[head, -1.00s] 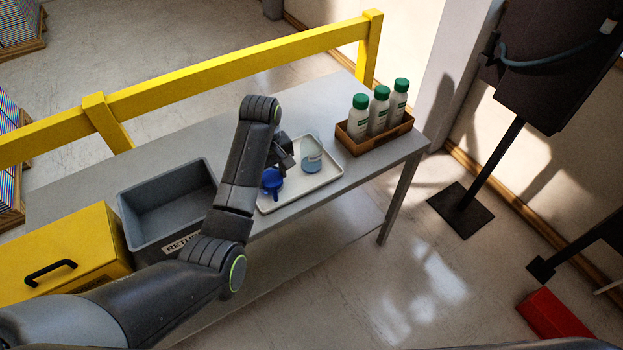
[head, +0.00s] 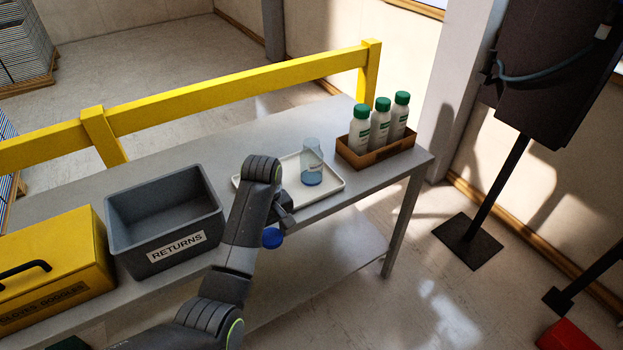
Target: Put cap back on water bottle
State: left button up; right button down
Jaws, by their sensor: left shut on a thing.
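The clear bluish water bottle (head: 312,163) stands upright on the white tray (head: 333,189), with no cap seen on its top. My left gripper (head: 278,225) is shut on the blue cap (head: 272,239). It holds the cap in front of the tray, to the lower left of the bottle and apart from it. My own arm and wrist hide most of the fingers and part of the tray's left side. My right gripper is not in view.
A brown box (head: 378,158) with green-capped bottles stands right of the tray. A grey RETURNS bin (head: 165,247) and a yellow box (head: 50,262) are on the left of the grey table (head: 240,140). A yellow rail (head: 240,89) runs behind it.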

aim_at(310, 158)
jog(key=k, duration=0.65)
jog(key=u, duration=2.1)
jog(key=k+l, duration=0.1)
jog(key=l, duration=1.85)
jog(key=k+l, duration=0.15)
jog(key=l, duration=0.85)
